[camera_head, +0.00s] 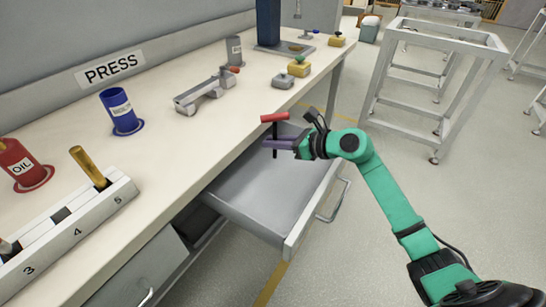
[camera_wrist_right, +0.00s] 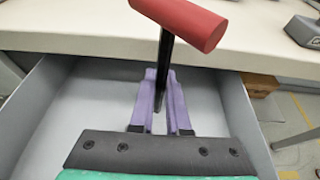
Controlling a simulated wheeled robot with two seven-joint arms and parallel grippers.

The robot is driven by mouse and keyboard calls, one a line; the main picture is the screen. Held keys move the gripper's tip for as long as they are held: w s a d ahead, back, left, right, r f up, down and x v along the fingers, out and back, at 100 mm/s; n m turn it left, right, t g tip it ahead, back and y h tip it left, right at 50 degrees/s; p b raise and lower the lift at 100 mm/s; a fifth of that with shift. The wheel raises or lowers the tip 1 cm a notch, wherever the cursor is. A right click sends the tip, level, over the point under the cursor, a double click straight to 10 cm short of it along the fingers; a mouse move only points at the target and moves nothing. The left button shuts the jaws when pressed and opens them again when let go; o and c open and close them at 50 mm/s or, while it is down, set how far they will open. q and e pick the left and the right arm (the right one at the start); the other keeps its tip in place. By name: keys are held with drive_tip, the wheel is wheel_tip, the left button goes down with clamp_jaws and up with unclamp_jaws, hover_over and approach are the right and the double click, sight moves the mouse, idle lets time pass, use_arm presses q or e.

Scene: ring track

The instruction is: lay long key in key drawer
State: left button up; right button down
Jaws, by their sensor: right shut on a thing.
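The long key (camera_head: 274,117) has a red T-shaped handle and a black shaft. My right gripper (camera_head: 272,144) is shut on its shaft, with purple fingers on either side of it. The key is upright, handle up, above the open key drawer (camera_head: 262,192). In the right wrist view the red handle of the key (camera_wrist_right: 185,20) stands over the fingers (camera_wrist_right: 163,105), and the drawer's grey floor (camera_wrist_right: 60,110) shows behind and below. The part of the drawer that shows is empty. My left gripper is not in view.
The bench top (camera_head: 180,140) runs along the drawer's back. On it are a numbered rack (camera_head: 70,215), a red oil can (camera_head: 22,165), a blue can (camera_head: 120,110), a grey tool (camera_head: 205,92) and small grey and yellow blocks. A white frame stand (camera_head: 440,45) stands right; the floor nearby is clear.

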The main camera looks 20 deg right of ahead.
sight(274, 158)
wheel_tip(274, 158, down, 4)
drive_tip(key=shift+r+b, duration=0.15)
drive_tip(key=shift+b, duration=0.15)
drive_tip(key=shift+f, duration=0.35)
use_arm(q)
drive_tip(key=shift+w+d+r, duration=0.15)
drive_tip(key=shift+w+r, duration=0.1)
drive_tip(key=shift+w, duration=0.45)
use_arm(e)
drive_tip(key=shift+f, duration=0.1)
drive_tip(key=c, duration=0.9)
unclamp_jaws()
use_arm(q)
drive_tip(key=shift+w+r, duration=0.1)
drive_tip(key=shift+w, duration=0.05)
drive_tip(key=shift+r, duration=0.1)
use_arm(e)
drive_tip(key=shift+r, duration=0.2)
